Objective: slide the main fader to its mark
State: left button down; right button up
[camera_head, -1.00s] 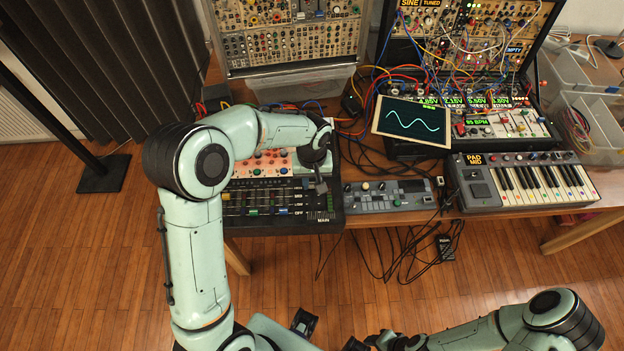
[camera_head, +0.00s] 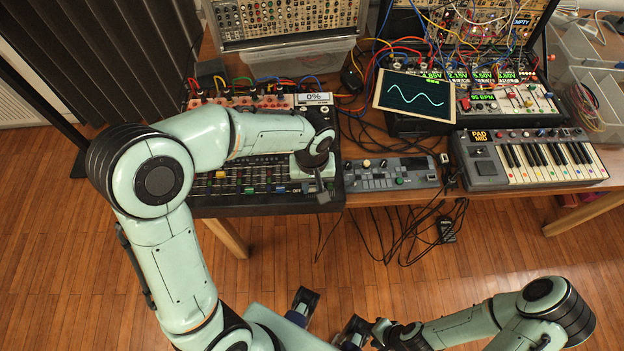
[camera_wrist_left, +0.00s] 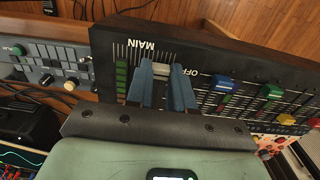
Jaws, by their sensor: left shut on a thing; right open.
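The black mixer (camera_head: 225,208) lies on the table's front left, under my left arm. My left gripper (camera_head: 321,196) is over its right end. In the left wrist view, its blue fingers (camera_wrist_left: 168,80) are shut on the pale cap of the main fader (camera_wrist_left: 164,69), close to the OFF lettering and beside the MAIN label (camera_wrist_left: 141,45). My fingers hide part of the fader's track, and I cannot make out a mark. A small display (camera_head: 313,98) behind the mixer reads 0%. My right gripper (camera_head: 380,332) is open at the bottom, away from the table.
Other faders with coloured caps (camera_wrist_left: 222,84) stand beside the main one. A green level meter (camera_wrist_left: 121,78) is on its other side. A small grey controller (camera_head: 391,174) is right of the mixer, and a keyboard (camera_head: 530,158) is further right. Loose cables hang off the table's front.

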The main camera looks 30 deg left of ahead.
aim_at(312, 188)
pick_arm(q)
jog(key=c, duration=1)
grip_release()
jog(key=shift+s+d, duration=0.1)
jog(key=shift+s, duration=0.05)
jog(key=shift+o, duration=0.2)
jog(key=shift+r, duration=0.1)
notch_tip(312, 188, up, 13)
jog(key=p, duration=0.1)
jog(key=shift+p, duration=0.4)
